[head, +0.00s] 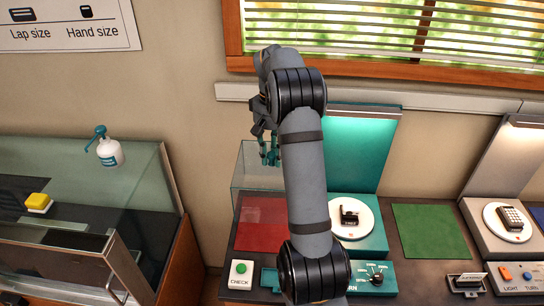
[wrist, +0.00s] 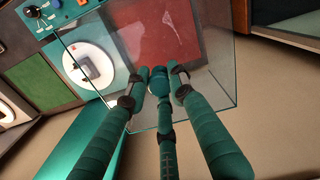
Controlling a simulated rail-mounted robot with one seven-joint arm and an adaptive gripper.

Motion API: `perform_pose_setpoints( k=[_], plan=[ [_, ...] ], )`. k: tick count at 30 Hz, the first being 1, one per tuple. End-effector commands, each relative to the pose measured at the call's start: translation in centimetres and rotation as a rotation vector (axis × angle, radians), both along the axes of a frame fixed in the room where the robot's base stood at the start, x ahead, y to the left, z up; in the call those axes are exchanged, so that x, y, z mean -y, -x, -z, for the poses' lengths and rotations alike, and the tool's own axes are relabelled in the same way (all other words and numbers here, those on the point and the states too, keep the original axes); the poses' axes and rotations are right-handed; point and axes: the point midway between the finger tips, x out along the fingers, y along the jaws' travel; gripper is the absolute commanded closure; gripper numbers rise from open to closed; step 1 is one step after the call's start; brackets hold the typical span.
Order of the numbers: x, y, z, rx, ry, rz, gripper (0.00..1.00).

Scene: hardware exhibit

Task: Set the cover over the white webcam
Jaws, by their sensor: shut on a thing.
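My gripper (head: 268,157) is raised at the back, left of my arm, with its teal fingers together. It is shut on a clear, box-shaped cover (head: 244,172) with thin edges. In the wrist view the fingertips (wrist: 160,76) meet at the cover (wrist: 218,72), and the exact grip point is hard to make out. The cover is above the back of the red mat (head: 258,238); it seems to be off the table. I cannot make out a white webcam for certain. A small dark device (head: 349,214) stands on a white round plate (head: 345,232). My arm hides part of the table.
A teal panel (head: 365,150) rises behind the round plate. A CHECK button box (head: 240,274) and a teal dial box (head: 372,279) stand in front. A green mat (head: 430,230) lies to the right. A glass case (head: 80,210) with a pump bottle (head: 109,152) is at left.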

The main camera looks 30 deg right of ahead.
Motion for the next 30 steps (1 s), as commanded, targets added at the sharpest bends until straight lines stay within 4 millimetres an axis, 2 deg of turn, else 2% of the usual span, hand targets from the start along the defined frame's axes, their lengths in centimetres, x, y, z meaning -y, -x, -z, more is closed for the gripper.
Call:
perform_pose_setpoints(
  k=[1,24,30],
  plan=[
    [0.0,0.0,-1.0,0.002,0.0,0.0,1.0],
    [0.0,0.0,-7.4,0.002,0.0,0.0,1.0],
    [0.0,0.0,-8.1,0.001,0.0,0.0,1.0]
  ],
)
